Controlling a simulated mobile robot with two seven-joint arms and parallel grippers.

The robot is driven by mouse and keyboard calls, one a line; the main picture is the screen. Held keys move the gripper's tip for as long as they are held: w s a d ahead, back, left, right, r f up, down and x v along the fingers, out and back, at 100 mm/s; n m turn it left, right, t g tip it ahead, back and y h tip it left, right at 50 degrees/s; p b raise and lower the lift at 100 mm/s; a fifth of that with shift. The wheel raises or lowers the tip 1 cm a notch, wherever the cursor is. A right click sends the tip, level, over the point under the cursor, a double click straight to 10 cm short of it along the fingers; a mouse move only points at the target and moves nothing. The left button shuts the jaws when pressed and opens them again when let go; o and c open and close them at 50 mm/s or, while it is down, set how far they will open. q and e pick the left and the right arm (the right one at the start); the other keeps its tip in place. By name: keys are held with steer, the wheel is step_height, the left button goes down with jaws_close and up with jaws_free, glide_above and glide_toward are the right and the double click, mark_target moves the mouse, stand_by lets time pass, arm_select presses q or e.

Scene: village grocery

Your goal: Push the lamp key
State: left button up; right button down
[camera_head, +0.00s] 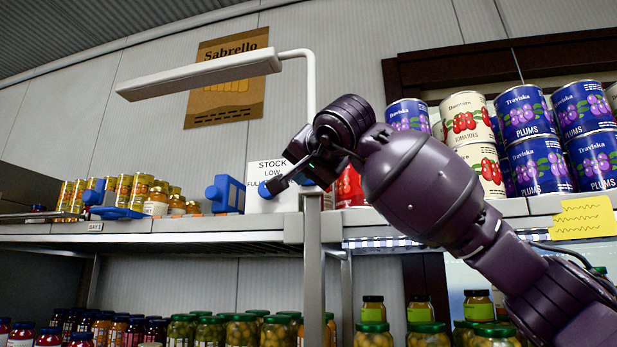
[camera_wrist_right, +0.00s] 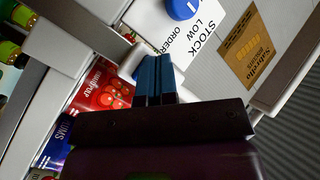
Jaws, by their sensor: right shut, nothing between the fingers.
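The lamp (camera_head: 200,75) has a long white head on a bent white post that runs down behind my right gripper. A round blue knob (camera_head: 265,190) shows on the front of the white stock sign (camera_head: 268,172). In the right wrist view a blue knob (camera_wrist_right: 183,8) with a white mark shows at the top edge, in front of the sign (camera_wrist_right: 200,35). I cannot tell for sure that this knob is the lamp key. My right gripper (camera_head: 281,183) is shut and empty, close to the sign. Its blue fingers (camera_wrist_right: 153,80) are together, apart from the knob in the wrist view. My left gripper is out of view.
Tomato and plum cans (camera_head: 537,140) stand on the shelf at the right, with a red can (camera_head: 350,187) near my gripper. A blue object (camera_head: 226,193) stands left of the sign. Small gold cans (camera_head: 137,185) stand further left. Jars (camera_head: 240,330) fill the lower shelf.

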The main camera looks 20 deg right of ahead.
stand_by(0.5)
steer(key=shift+w+d+p, duration=0.25)
steer(key=shift+w+p, duration=0.1)
steer(key=shift+p, duration=0.1)
steer(key=shift+s+a, duration=0.25)
steer(key=shift+s, duration=0.1)
steer(key=shift+a, duration=0.1)
stand_by(0.3)
steer(key=s+a, duration=0.2)
steer(key=s, duration=0.1)
steer(key=s+a, duration=0.1)
steer(key=s, duration=0.1)
steer(key=shift+a, duration=0.1)
stand_by(0.4)
stand_by(0.4)
